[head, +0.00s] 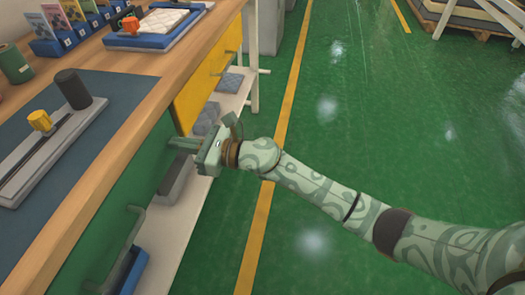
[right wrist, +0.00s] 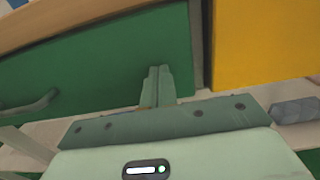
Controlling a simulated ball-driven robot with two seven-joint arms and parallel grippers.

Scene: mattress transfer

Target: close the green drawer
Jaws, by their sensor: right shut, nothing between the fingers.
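The green drawer (head: 124,196) is under the wooden worktop at the left of the head view, and its front looks close to flush with the worktop edge. Its handle (head: 128,236) is toward the near end. In the right wrist view the green front (right wrist: 90,72) fills the upper left, with its handle (right wrist: 32,104) at the far left. My right gripper (head: 176,144) is shut and empty. Its fingertips (right wrist: 160,70) are at the drawer front near the end beside the yellow drawer; they appear to touch it. My left gripper is not in view.
A yellow drawer (head: 205,85) is beside the green one, also in the right wrist view (right wrist: 262,45). A pale lower shelf (head: 185,225) holds grey folded pieces and a blue bin (head: 132,270). Green floor (head: 350,110) to the right is clear.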

